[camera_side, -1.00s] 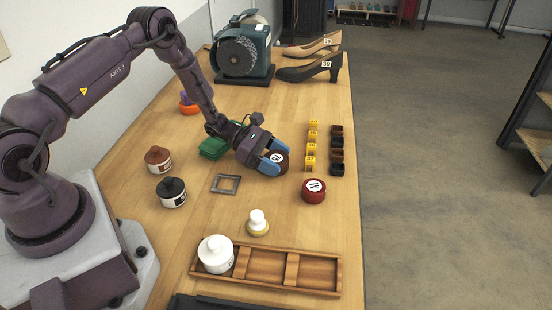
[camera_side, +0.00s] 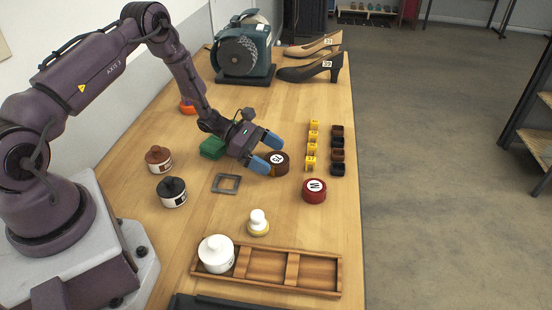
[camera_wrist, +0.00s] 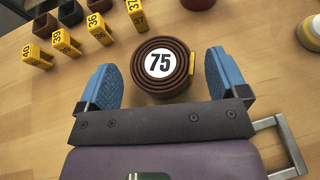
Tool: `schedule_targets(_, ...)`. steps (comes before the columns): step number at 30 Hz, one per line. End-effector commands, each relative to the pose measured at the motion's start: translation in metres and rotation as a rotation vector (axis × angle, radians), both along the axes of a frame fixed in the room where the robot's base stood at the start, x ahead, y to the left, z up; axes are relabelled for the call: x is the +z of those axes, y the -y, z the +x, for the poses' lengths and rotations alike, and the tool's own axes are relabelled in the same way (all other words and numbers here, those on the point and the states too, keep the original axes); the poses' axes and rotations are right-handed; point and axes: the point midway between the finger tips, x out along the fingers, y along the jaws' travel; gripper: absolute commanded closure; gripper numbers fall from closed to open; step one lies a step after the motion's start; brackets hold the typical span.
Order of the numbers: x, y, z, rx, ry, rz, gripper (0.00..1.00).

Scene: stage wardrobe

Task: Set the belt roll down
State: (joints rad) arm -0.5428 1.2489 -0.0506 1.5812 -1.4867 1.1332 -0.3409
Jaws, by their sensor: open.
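The brown belt roll (camera_side: 278,160) lies flat on the wooden table, with a white label marked 75 on top. It also shows in the wrist view (camera_wrist: 161,88), coiled, with a yellow tab at its right side. My gripper (camera_side: 267,152) is open, with blue fingertips spread apart. In the wrist view the gripper (camera_wrist: 165,90) has one blue finger on each side of the roll, with gaps of bare table between. The roll stands mostly ahead of the fingertips.
A red roll (camera_side: 314,190) marked W sits to the right, nearer the camera. Yellow numbered markers (camera_side: 311,163) and dark small blocks (camera_side: 337,155) stand in rows behind it. Green cloth (camera_side: 212,147) lies left.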

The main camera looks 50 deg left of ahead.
Motion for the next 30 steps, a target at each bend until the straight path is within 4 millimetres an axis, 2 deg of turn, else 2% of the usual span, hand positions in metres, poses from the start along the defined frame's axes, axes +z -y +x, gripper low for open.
schedule_targets(3, 0.011, -0.023, -0.014, 0.006, 0.001, 0.002, 0.08)
schedule_targets(9, 0.027, -0.054, -0.035, 0.004, 0.000, 0.001, 0.08)
schedule_targets(17, 0.039, -0.072, -0.049, -0.007, 0.003, 0.006, 0.08)
schedule_targets(20, 0.057, -0.067, -0.048, -0.063, 0.024, 0.050, 0.08)
schedule_targets(22, 0.079, -0.056, -0.047, -0.144, 0.054, 0.112, 0.08)
schedule_targets(26, 0.134, -0.026, -0.054, -0.357, 0.138, 0.287, 0.08)
schedule_targets(30, 0.189, 0.008, -0.076, -0.599, 0.243, 0.497, 0.08)
